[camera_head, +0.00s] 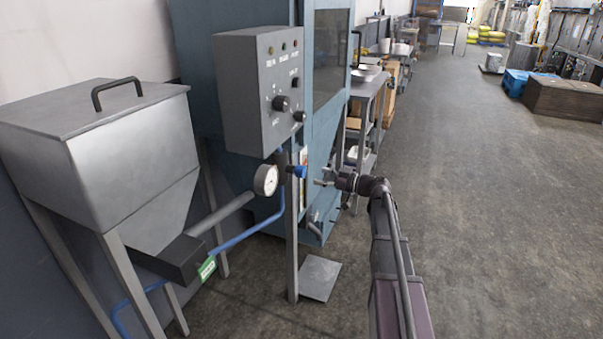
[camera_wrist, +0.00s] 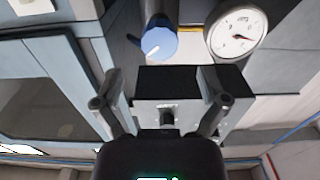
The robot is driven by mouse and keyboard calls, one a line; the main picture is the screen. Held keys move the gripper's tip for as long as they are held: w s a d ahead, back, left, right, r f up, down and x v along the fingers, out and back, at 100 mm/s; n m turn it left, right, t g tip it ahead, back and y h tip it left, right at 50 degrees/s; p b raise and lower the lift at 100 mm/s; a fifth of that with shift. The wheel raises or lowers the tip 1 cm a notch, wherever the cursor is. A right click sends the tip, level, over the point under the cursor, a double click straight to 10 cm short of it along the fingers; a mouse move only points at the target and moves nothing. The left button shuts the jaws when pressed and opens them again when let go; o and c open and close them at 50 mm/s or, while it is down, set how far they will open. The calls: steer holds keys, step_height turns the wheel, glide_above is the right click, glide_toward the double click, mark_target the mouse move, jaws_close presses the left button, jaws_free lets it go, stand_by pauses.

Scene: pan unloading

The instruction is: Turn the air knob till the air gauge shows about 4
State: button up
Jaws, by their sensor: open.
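The air knob (camera_wrist: 159,40) is blue with a white pointer mark, near the top middle of the wrist view. In the head view the blue knob (camera_head: 300,171) sits on the post below the control box. The round white air gauge (camera_wrist: 237,34) is right of the knob in the wrist view; its red needle points right and slightly down, but the numbers are too small to read. The gauge also shows in the head view (camera_head: 265,180). My gripper (camera_head: 321,175) is open and empty, just right of the knob and apart from it. Its spread fingers also show in the wrist view (camera_wrist: 160,73).
A grey control box (camera_head: 258,92) with several knobs and lamps hangs above the gauge. A metal hopper (camera_head: 130,150) stands left, with a blue hose (camera_head: 250,232) below. A blue cabinet (camera_head: 331,60) stands behind. The floor (camera_head: 480,200) to the right is clear.

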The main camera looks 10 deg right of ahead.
mark_target(304, 173)
steer(key=shift+x, duration=3.4)
steer(key=c, duration=1.1)
